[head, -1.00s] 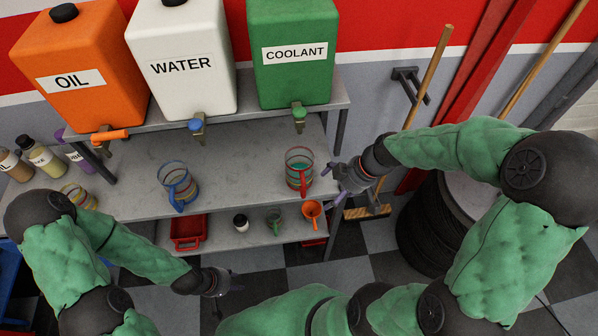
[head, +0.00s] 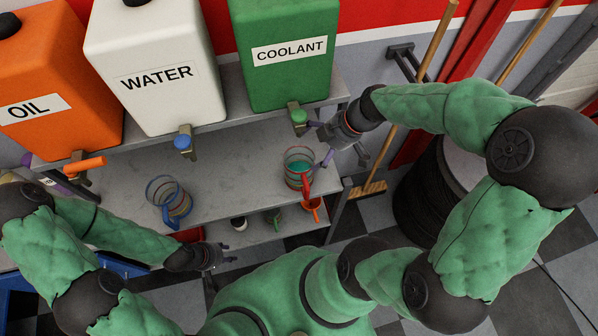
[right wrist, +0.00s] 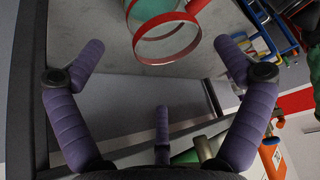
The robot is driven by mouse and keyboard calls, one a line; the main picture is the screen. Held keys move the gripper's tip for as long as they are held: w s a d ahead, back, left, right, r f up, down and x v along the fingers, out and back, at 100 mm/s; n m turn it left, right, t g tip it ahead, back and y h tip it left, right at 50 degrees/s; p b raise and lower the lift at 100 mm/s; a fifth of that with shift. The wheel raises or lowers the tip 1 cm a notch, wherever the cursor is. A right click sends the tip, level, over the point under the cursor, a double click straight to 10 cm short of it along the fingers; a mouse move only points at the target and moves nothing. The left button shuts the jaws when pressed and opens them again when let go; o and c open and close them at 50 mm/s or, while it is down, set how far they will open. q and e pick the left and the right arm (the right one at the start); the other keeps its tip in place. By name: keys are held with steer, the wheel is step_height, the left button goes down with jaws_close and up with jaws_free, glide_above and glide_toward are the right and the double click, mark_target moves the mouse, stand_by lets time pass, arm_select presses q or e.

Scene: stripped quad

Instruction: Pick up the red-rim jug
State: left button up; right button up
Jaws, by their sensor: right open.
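The red-rim jug (head: 293,169) is a clear jug with a red rim and red handle, with green liquid inside. It stands upright on the grey shelf below the coolant tank. My right gripper (head: 321,141) is open and empty, up and to the right of the jug, close to the coolant tap and apart from the jug. Its purple fingers (right wrist: 160,50) are spread in the right wrist view. My left gripper (head: 224,255) is low, left of the jug and away from it; its opening is unclear.
The coolant tap (head: 298,117) hangs just left of my right gripper. A blue-handled jug (head: 168,204) stands to the left on the same shelf (head: 230,178). An orange cup (head: 312,208) is on the lower shelf. A broom handle (head: 420,75) leans behind my right arm.

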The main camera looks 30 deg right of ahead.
mark_target(302, 160)
steer(key=shift+a+b+x, duration=0.2)
steer(key=shift+b+x, duration=0.2)
steer(key=shift+x, duration=3.45)
steer(key=shift+s+r, duration=0.1)
steer(key=shift+s, duration=0.05)
steer(key=c, duration=1.5)
steer(key=shift+o, duration=0.2)
steer(key=shift+s+a, duration=0.1)
